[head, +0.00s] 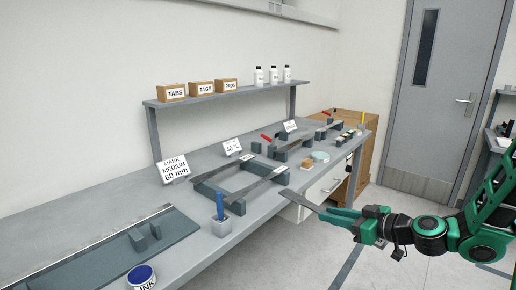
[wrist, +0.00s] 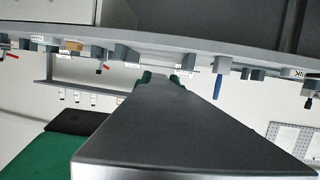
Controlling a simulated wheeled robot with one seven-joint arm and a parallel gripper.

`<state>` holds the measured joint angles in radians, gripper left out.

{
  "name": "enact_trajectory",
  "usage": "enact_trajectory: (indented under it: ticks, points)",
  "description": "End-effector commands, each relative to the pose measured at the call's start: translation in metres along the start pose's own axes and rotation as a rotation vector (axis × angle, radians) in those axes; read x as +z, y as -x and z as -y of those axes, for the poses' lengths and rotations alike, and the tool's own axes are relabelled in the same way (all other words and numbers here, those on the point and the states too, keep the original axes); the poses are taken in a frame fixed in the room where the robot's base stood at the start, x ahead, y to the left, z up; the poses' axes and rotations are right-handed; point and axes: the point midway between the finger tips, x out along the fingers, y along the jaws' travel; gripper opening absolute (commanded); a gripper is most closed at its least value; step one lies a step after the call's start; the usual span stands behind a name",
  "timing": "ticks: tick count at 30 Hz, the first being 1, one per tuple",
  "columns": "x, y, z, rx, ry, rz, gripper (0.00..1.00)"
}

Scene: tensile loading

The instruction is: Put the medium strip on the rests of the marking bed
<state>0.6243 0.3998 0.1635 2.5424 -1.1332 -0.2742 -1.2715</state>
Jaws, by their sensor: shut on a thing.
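My gripper (head: 335,213) is at the right, in front of the bench, shut on a flat dark grey strip (head: 300,201). The strip points left, towards the bench edge, and is clear of the bench top. In the wrist view the strip (wrist: 190,125) fills the middle, with the green fingertips (wrist: 165,77) at its narrow far end. I cannot tell its size class from these views.
A grey frame with dark bars (head: 240,187) stands mid-bench. A blue pen in a holder (head: 221,222) and an ink pot (head: 141,275) sit near the front edge. More fixtures stand farther right. A shelf (head: 228,93) runs along the back. Floor before the bench is clear.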

Motion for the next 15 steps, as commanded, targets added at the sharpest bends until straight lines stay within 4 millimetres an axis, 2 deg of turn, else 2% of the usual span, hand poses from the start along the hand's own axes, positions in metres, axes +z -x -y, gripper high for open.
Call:
enact_trajectory:
  ticks: [3, 6, 12, 15]
  points:
    - [0.013, -0.007, -0.033, 0.128, -0.043, -0.002, 0.0]
    - [0.021, -0.012, -0.058, 0.222, -0.07, -0.002, 0.0]
    - [0.034, -0.018, -0.095, 0.366, -0.114, -0.001, 0.0]
    - [0.038, -0.02, -0.108, 0.415, -0.127, -0.004, 0.0]
